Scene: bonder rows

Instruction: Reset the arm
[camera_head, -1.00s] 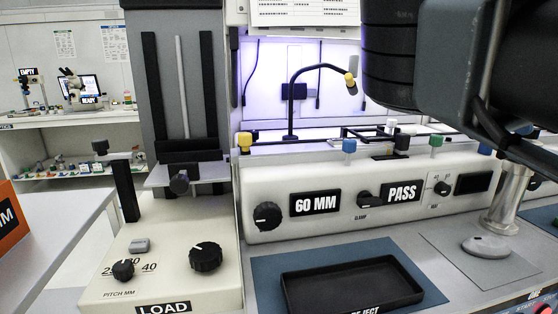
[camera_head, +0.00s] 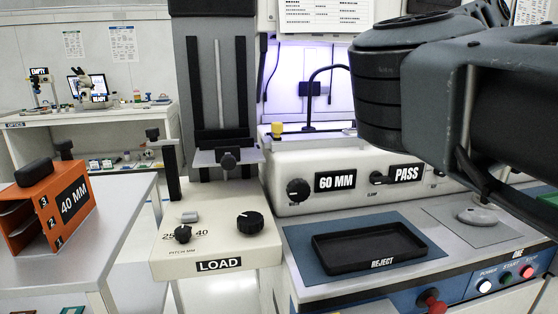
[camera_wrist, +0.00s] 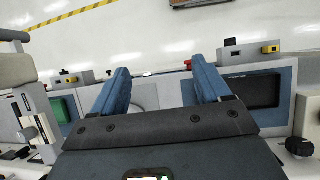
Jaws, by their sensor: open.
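My gripper (camera_wrist: 160,88) shows in the wrist view with its two blue fingers spread apart and nothing between them. It hangs above the front deck of the bonder, with the floor beyond. In the head view my arm reaches in from the right, its dark links covering part of the machine; the gripper itself is out of that picture. The bonder's panel (camera_head: 370,160) reads 60 MM and PASS.
The black REJECT tray (camera_head: 325,258) lies empty on a blue mat. The LOAD unit (camera_head: 205,248) stands left of it. An orange 40 MM magazine (camera_head: 33,236) sits on a white table (camera_head: 110,215) at left. Red and white buttons line the front edge.

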